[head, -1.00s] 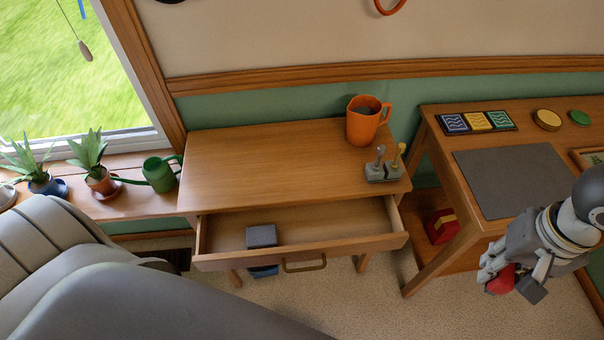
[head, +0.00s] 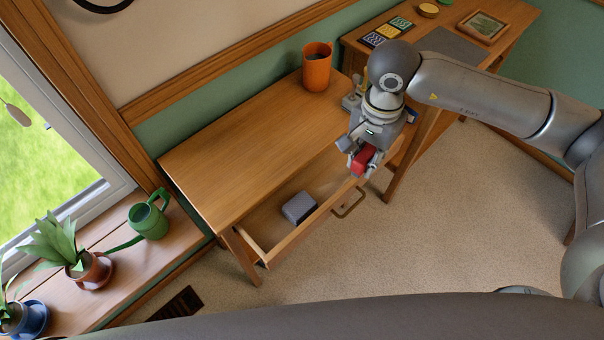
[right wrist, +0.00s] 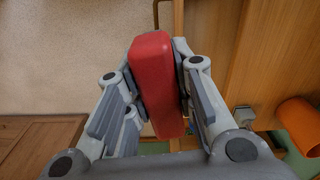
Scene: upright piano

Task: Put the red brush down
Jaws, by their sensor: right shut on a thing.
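The red brush (head: 364,160) is between the fingers of my right gripper (head: 359,157), above the right end of the open drawer (head: 285,243) in the head view. In the right wrist view, the red brush (right wrist: 156,82) stands out between the two finger pairs of my right gripper (right wrist: 158,95), which is shut on it. Its lower side is hidden, so I cannot tell whether it touches the drawer. A dark grey block (head: 299,207) lies in the drawer, to the left of the gripper. My left gripper is not in view.
The desk (head: 240,150) above the drawer is mostly bare, with an orange mug (head: 317,68) at its back. A second table (head: 520,22) with colored tiles (head: 388,32) stands to the right. A green watering can (head: 149,220) and potted plants line the windowsill. Carpet in front is clear.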

